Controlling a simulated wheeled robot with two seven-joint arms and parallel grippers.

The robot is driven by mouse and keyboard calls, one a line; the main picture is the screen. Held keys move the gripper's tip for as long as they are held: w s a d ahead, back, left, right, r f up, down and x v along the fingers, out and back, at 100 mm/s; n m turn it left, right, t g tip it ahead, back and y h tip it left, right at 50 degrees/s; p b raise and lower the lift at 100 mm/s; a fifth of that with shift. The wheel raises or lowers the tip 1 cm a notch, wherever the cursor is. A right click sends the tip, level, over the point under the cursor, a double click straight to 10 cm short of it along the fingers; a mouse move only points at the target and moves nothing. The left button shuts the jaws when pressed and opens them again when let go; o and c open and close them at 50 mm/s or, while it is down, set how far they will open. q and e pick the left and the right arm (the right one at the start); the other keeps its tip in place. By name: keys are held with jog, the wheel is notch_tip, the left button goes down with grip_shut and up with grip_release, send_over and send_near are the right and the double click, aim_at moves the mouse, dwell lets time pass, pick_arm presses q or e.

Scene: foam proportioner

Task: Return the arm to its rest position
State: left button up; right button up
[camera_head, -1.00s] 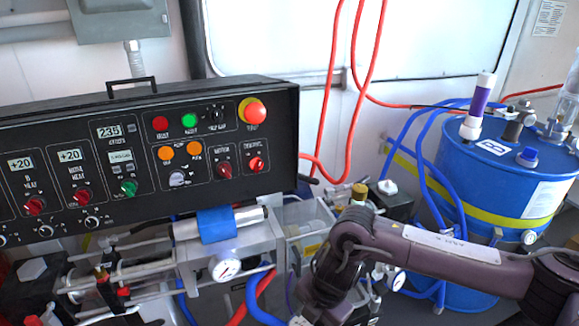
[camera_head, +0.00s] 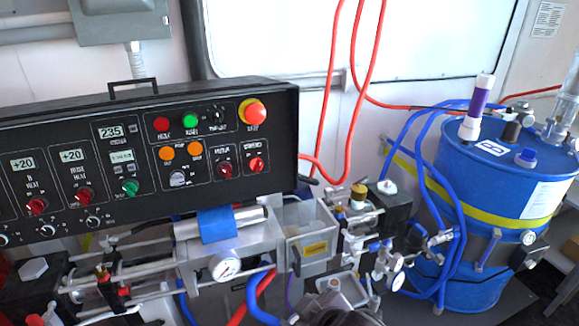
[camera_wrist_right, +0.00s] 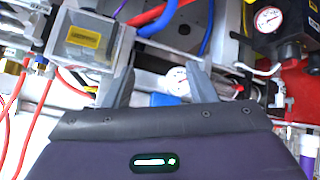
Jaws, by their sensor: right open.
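My left gripper is in neither view.
The black control panel (camera_head: 150,165) fills the left. A clear box (camera_head: 312,238) and brass-topped fittings (camera_head: 358,195) stand right of the pump. The blue drum (camera_head: 500,185) with blue hoses is at right. Red hoses (camera_head: 330,110) hang down the wall.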

jog(key=s+d+f+m+g+h, duration=0.2)
jog(key=s+d+f+m, duration=0.3)
jog(key=d, duration=0.4)
jog(key=s+d+f+m+g+h, duration=0.2)
jog(key=s+d+m+g, duration=0.1)
jog(key=s+d, duration=0.5)
notch_tip(320, 180, down, 32)
jog(key=s+g, duration=0.1)
jog(key=s+d+f, duration=0.2)
jog(key=s+f, duration=0.6)
jog(key=s, duration=0.1)
jog(key=s+d+f+g, duration=0.1)
jog(key=s+f, duration=0.7)
jog(key=s, duration=0.2)
jog(key=shift+d+f+n+h, duration=0.2)
jog(key=shift+d+n+h, duration=0.1)
jog(key=shift+d, duration=0.1)
